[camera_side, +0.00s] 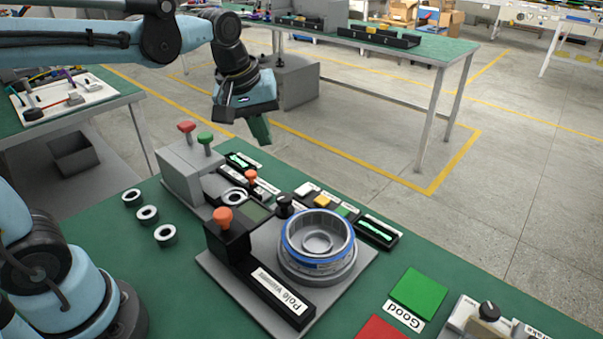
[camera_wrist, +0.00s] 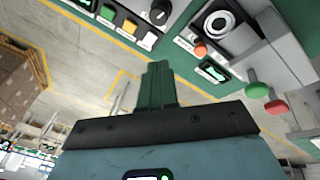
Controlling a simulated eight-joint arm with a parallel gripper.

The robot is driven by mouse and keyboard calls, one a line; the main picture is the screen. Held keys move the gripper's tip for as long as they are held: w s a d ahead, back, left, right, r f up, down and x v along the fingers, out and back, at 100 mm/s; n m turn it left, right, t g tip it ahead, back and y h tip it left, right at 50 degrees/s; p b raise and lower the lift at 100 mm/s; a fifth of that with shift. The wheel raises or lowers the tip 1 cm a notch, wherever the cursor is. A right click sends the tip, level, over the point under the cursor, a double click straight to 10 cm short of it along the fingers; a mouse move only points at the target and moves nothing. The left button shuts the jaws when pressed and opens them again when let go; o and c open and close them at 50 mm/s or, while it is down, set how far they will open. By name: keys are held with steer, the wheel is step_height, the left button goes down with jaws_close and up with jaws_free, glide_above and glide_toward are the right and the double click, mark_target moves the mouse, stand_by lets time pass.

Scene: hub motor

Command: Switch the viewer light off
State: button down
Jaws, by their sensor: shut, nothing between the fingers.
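The pole viewer (camera_side: 285,295), a black labelled bar on a grey plate, stands on the green bench with an orange-topped lever (camera_side: 223,217). A round metal part with a blue rim (camera_side: 318,240) sits beside it on the plate. A black switch with a green face (camera_side: 376,230) lies right of it; another green-faced switch (camera_side: 243,161) lies farther back, also in the wrist view (camera_wrist: 213,70). I cannot tell which switch works the viewer light. My gripper (camera_side: 262,132) is shut and empty, in the air behind the bench controls; its green fingers fill the wrist view's middle (camera_wrist: 157,75).
A grey box with red (camera_side: 186,127) and green (camera_side: 205,138) knobs stands near my gripper. A black dial (camera_side: 285,204) and several push buttons (camera_side: 322,201) lie between the switches. Three rings (camera_side: 148,215) lie at left. A green pad (camera_side: 419,293) is at right.

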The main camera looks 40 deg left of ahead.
mark_target(300, 192)
steer(key=w+f+n+g, duration=0.2)
steer(key=w+n+g, duration=0.1)
steer(key=w+n, duration=0.6)
steer(key=shift+d+g, duration=0.3)
steer(key=shift+d, duration=0.05)
steer(key=shift+f, duration=0.15)
step_height(300, 192, down, 14)
steer(key=shift+s, duration=0.1)
stand_by(0.3)
steer(key=shift+f, duration=0.15)
stand_by(0.5)
steer(key=shift+w+r, duration=0.35)
steer(key=shift+w, duration=0.4)
step_height(300, 192, up, 14)
steer(key=s, duration=0.2)
